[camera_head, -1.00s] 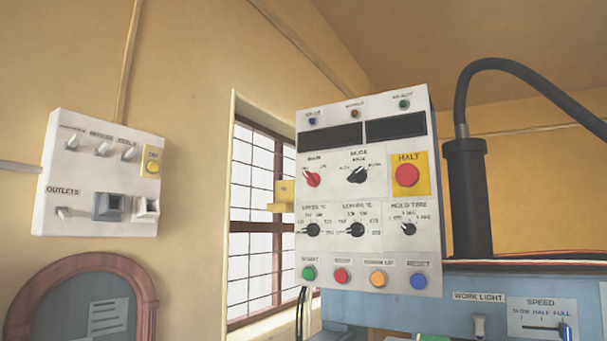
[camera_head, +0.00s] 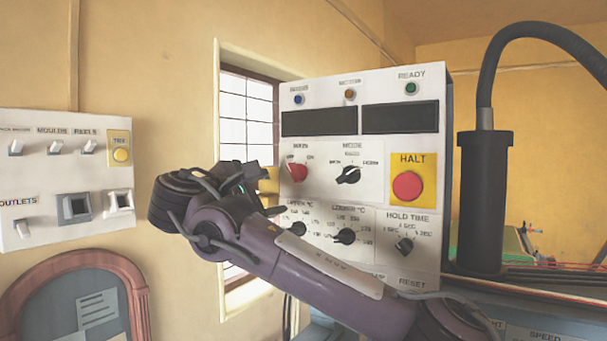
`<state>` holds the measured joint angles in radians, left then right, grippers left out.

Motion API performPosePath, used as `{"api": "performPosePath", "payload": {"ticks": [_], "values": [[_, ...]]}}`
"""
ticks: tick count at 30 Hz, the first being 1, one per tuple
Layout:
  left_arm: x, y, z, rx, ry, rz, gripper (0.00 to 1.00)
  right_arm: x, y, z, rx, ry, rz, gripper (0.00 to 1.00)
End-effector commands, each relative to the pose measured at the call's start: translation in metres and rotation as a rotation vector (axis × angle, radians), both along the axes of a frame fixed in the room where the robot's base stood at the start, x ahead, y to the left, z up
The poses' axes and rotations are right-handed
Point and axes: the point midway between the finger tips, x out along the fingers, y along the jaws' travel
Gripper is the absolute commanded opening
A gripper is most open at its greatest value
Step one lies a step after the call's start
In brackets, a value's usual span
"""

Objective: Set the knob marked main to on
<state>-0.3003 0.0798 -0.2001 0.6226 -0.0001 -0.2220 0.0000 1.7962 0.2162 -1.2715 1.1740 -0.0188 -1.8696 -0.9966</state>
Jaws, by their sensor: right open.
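The main knob (camera_head: 297,172) is red and sits at the upper left of the white control panel (camera_head: 322,94), under the left dark display. Its pointer looks tilted toward the upper left, but the exact setting is too small to read. My right gripper (camera_head: 266,192) is in front of the panel's left edge, just left of and a little below the main knob. It is open, appears empty and does not visibly touch the knob. My right arm covers the lower left of the panel. My left gripper is out of view.
A black mode knob (camera_head: 347,175) and a red HALT button (camera_head: 407,186) on yellow are to the right. Temperature knobs (camera_head: 345,236) and a hold time knob (camera_head: 404,245) are below. A switch box (camera_head: 65,160) hangs on the left wall. A black column (camera_head: 484,200) stands at right.

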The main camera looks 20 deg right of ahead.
Motion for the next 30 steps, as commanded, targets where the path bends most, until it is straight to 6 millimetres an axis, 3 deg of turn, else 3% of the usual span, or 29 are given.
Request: {"api": "performPosePath", "payload": {"ticks": [1,2,6,18,30], "values": [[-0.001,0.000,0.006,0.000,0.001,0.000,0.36,-0.008,0.000,0.019,-0.019,-0.012,-0.016,0.63],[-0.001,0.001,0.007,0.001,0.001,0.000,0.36,-0.012,-0.001,0.025,-0.026,-0.017,-0.025,0.63],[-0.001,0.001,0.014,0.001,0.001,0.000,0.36,-0.013,-0.008,0.035,-0.038,-0.021,-0.042,0.63],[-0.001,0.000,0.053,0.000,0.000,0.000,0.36,0.024,-0.055,0.035,-0.036,-0.020,-0.040,0.63],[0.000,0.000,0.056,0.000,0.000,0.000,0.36,0.030,-0.063,0.031,-0.034,-0.023,-0.037,0.63]]}}
